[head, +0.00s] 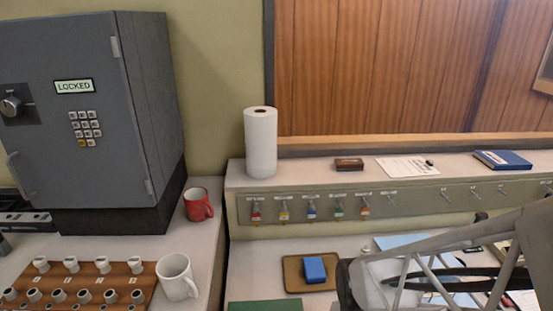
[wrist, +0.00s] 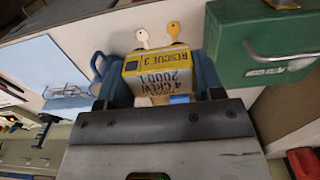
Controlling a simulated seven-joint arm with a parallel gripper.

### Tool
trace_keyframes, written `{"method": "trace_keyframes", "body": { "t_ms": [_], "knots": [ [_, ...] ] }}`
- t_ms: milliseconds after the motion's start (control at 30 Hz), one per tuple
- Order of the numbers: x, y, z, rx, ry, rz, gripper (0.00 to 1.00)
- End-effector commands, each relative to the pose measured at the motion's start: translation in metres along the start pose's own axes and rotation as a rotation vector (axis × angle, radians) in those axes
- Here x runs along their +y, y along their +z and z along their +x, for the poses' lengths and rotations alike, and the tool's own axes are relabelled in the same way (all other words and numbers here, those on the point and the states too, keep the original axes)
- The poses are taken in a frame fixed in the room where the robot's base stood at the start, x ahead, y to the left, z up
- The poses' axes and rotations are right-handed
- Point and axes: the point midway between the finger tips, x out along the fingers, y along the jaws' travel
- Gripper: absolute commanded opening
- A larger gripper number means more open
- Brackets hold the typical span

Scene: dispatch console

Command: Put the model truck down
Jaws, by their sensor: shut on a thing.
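In the wrist view my gripper (wrist: 161,84) is shut on a boxy grey and yellow thing that I take for the model truck (wrist: 160,64). Its yellow band reads "RESCUE 3", with "4 CREW" and "2000 L" on the grey face. A blue finger stands on each side of it. Behind it is a pale surface; I cannot tell whether the truck touches it. In the head view, parts of my arm fill the lower right, and I cannot make out the truck or the fingers there.
In the head view a brown tray (head: 293,278) holds a blue block (head: 314,270). A paper roll (head: 260,140) stands on the shelf.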

Motion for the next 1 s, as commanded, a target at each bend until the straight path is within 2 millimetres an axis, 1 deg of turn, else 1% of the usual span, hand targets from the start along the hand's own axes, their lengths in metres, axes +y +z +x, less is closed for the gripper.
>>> {"method": "trace_keyframes", "body": {
  "t_ms": [367,500,700,800,1000],
  "knots": [
    [0.000,0.000,0.037,-0.003,0.000,0.000,0.38],
    [0.000,0.001,0.057,-0.004,0.000,0.000,0.38],
    [0.000,0.000,0.079,-0.003,0.000,0.000,0.38],
    [0.000,0.001,0.086,-0.003,0.000,0.000,0.38],
    [0.000,0.000,0.089,0.000,0.000,0.000,0.38]
  ]
}}
